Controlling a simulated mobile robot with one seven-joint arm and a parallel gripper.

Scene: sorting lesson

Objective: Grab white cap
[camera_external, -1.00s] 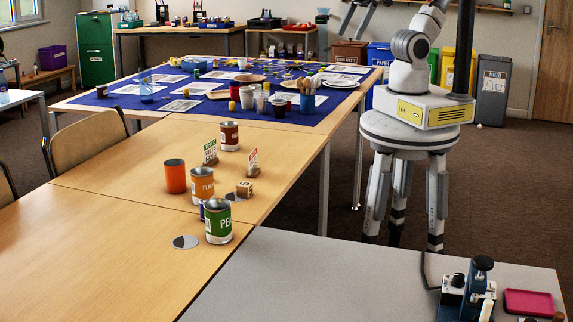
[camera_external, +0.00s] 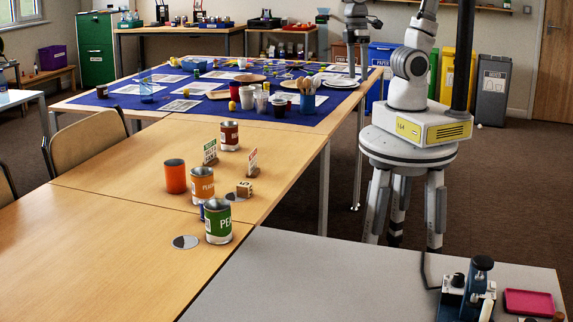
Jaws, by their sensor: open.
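My gripper (camera_external: 357,66) hangs pointing down over the far right part of the blue cloth (camera_external: 190,122), near the white plates (camera_external: 341,83). It is open, and I see nothing held in it. I cannot pick out a white cap for certain. Several small things lie on the cloth, too small to tell apart. White cups (camera_external: 261,104) stand at the cloth's right side, left of and nearer than my gripper.
A blue holder with utensils (camera_external: 307,104) and a dark cup (camera_external: 279,107) stand near the cloth's right edge. Cans, including a green one (camera_external: 218,224) and an orange one (camera_external: 175,177), stand on the bare wooden table (camera_external: 100,240) in front. Wooden trays lie on the cloth.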

